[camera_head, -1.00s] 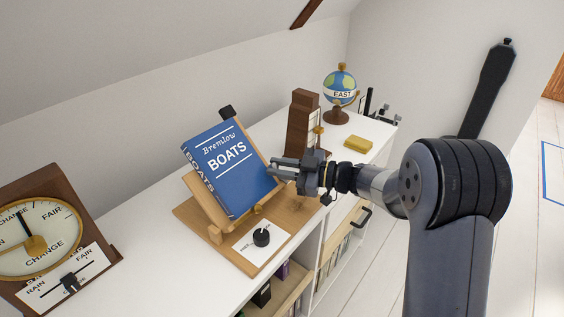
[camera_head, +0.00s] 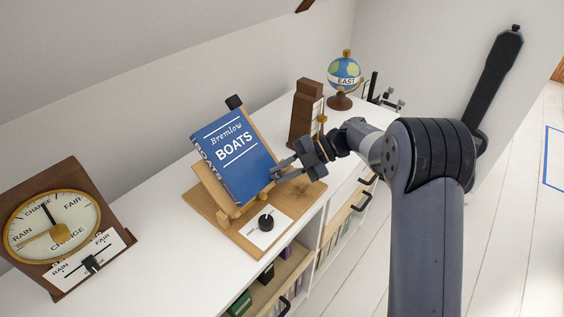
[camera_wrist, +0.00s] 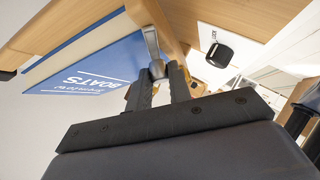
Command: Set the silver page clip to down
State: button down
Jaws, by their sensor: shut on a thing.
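The silver page clip (camera_wrist: 152,45) shows in the wrist view as a short metal lever at the edge of the wooden book stand (camera_wrist: 90,22). My gripper (camera_wrist: 158,74) is shut on its rounded end. In the head view my gripper (camera_head: 273,175) is at the lower right edge of the blue Bremlow BOATS book (camera_head: 236,158), and the clip cannot be made out there. The book leans on the tilted wooden stand (camera_head: 210,210); it also shows upside down in the wrist view (camera_wrist: 95,72).
A black knob (camera_head: 266,223) sits on a white card on the stand's base. A dial instrument (camera_head: 55,228) stands at the left. A dark wooden block (camera_head: 303,110) and a globe (camera_head: 345,75) stand behind my arm. The white top is clear between dial and stand.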

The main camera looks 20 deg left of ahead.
jog(key=shift+s+d+f+n+h+p, duration=0.15)
jog(key=shift+n+h+p, duration=0.15)
jog(key=shift+n+h, duration=0.2)
jog(key=shift+s+d+f+n+h+p, duration=0.1)
jog(key=shift+f+n+h+p, duration=0.2)
jog(key=shift+n, duration=0.35)
jog(key=shift+s+d+f+n+h+p, duration=0.15)
jog(key=shift+n+h+p, duration=0.15)
jog(key=shift+n+h, duration=0.25)
jog(key=c, duration=1.3)
grip_release()
jog(key=shift+r, duration=0.1)
jog(key=v, duration=1)
jog(key=shift+w+d, duration=0.25)
jog(key=shift+w, duration=0.1)
jog(key=shift+a+r, duration=0.1)
jog(key=x, duration=1)
jog(key=shift+s+a, duration=0.2)
jog(key=shift+s, duration=0.15)
jog(key=shift+w, duration=0.1)
